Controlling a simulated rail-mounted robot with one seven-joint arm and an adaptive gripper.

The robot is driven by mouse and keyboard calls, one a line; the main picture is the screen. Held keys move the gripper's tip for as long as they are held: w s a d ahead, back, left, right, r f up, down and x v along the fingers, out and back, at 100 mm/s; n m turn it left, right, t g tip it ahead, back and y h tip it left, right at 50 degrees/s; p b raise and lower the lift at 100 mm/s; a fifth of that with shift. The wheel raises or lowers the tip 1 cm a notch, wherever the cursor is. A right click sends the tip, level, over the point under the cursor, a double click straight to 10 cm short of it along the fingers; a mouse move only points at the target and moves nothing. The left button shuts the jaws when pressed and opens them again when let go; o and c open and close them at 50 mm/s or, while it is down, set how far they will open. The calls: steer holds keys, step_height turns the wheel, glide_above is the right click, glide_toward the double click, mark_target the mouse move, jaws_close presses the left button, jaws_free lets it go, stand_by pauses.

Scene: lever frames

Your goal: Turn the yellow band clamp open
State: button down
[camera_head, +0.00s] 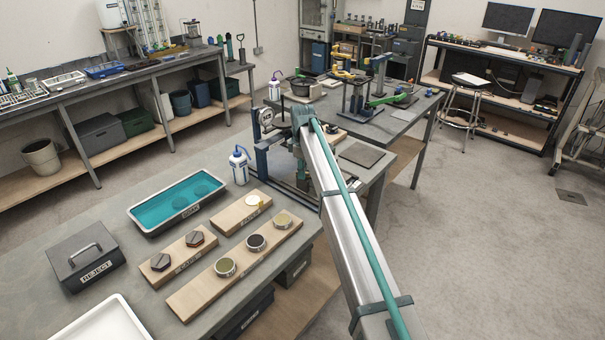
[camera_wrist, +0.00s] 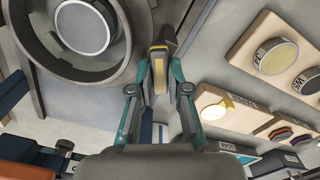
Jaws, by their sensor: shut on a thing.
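In the wrist view, my gripper (camera_wrist: 160,90) has its teal-jointed fingers closed around a narrow dark handle with a yellow face (camera_wrist: 159,66), likely the yellow band clamp's lever. The handle stands beside a large round grey housing (camera_wrist: 48,58) with a pale disc (camera_wrist: 82,28) inside it. The fingers hide part of the handle, and I cannot tell how far it is turned.
Wooden boards (camera_head: 187,302) with several round and hexagonal pieces lie on the near bench, beside a teal-filled tray (camera_head: 137,213), a reject box (camera_head: 112,257) and a wash bottle (camera_head: 239,168). A second bench with lever devices (camera_head: 357,95) stands behind.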

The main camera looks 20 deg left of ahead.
steer(key=m, duration=0.5)
steer(key=shift+b, duration=0.4)
steer(key=c, duration=1.1)
jaws_free()
steer(key=shift+s+r, duration=0.1)
steer(key=shift+r, duration=3.9)
steer(key=shift+s, duration=0.1)
